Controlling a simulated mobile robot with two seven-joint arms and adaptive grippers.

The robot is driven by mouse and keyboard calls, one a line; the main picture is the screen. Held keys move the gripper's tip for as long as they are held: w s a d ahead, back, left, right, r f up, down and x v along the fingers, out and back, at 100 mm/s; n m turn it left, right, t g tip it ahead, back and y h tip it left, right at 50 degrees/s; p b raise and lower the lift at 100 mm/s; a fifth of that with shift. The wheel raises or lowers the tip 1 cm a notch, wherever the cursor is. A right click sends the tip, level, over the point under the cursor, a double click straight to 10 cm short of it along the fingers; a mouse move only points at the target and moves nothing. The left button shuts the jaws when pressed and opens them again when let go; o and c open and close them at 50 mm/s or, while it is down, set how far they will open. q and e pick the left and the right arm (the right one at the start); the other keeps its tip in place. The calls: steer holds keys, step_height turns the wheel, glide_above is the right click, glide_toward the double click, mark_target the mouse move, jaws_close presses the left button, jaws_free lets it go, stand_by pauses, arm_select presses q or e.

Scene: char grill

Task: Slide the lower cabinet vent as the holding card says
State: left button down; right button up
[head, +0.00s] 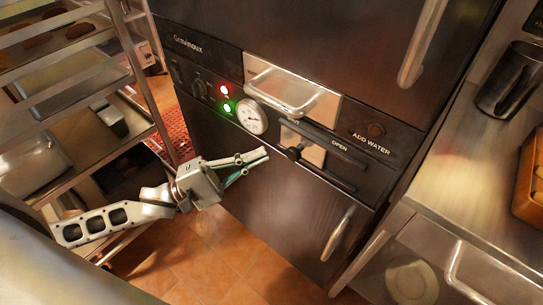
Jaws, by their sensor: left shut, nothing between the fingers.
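The lower cabinet vent is a dark slide strip (338,163) on the black control panel, with a metal plate (304,146) behind it. A black knob (293,153) sits toward the strip's left end. The word OPEN is printed to the right, above the strip; a label at the left end is too small to read. My left gripper (267,154) is shut and empty, just left of the knob, with its fingers pointing at it. A small gap seems to show between them, though depth is hard to judge. No holding card can be made out. My right gripper is out of view.
A round dial (251,117), red and green lights and a drawer handle (285,92) are near the vent. The lower door handle (338,234) sticks out below. A tray rack (88,75) stands at left, a steel counter (470,165) at right. Tiled floor shows below.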

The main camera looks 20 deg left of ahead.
mark_target(292, 158)
arm_select(q)
steer(key=d, duration=0.1)
steer(key=d+r, duration=0.2)
steer(key=shift+s+d, duration=0.25)
steer(key=shift+d, duration=0.1)
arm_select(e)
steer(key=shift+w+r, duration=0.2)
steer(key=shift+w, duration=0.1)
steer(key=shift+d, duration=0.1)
arm_select(q)
steer(key=shift+d+r+p, duration=0.1)
steer(key=shift+d+p, duration=0.15)
steer(key=shift+p, duration=0.2)
steer(key=shift+s+d+r+p, duration=0.15)
steer(key=shift+s+d+p, duration=0.1)
steer(key=shift+d+p, duration=0.25)
steer(key=shift+s+d+r+p, duration=0.15)
steer(key=shift+s+d+p, duration=0.1)
steer(key=shift+d+p, duration=0.25)
steer(key=d, duration=0.2)
steer(key=s+f, duration=0.1)
steer(key=shift+d+p, duration=0.4)
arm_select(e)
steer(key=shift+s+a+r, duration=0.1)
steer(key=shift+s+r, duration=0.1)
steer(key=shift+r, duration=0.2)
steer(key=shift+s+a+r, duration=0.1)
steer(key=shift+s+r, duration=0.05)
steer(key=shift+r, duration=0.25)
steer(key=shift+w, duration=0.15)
